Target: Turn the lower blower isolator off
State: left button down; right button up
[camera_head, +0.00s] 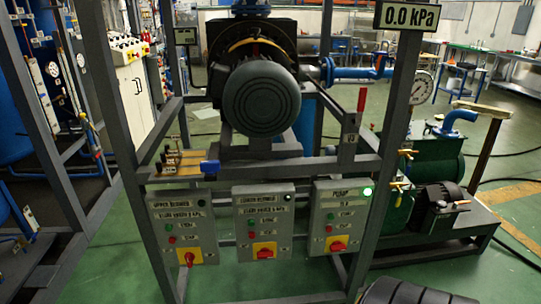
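The lower blower box (246,215) is the middle of three grey control boxes on the frame. Its red isolator knob (264,254) sits on a yellow plate at the bottom, and its handle looks roughly horizontal. The lamp at its top right looks dark. The upper blower box (163,213) hangs to the left, with its red knob (188,259) turned roughly upright. The pump box (323,217) hangs to the right, with its red knob (338,246) roughly horizontal and its green lamp (367,192) lit. Neither gripper is in view.
A grey steel frame (380,200) carries the boxes, with a large motor (261,98) above. A red lever (361,100) stands at the upper right. A green pump unit (435,170) is on the right. A dark ribbed shape is at the bottom right edge. Green floor shows in front.

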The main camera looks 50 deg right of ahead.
aim_at(265, 252)
jog(key=k+z, duration=0.1)
jog(key=z, duration=1.4)
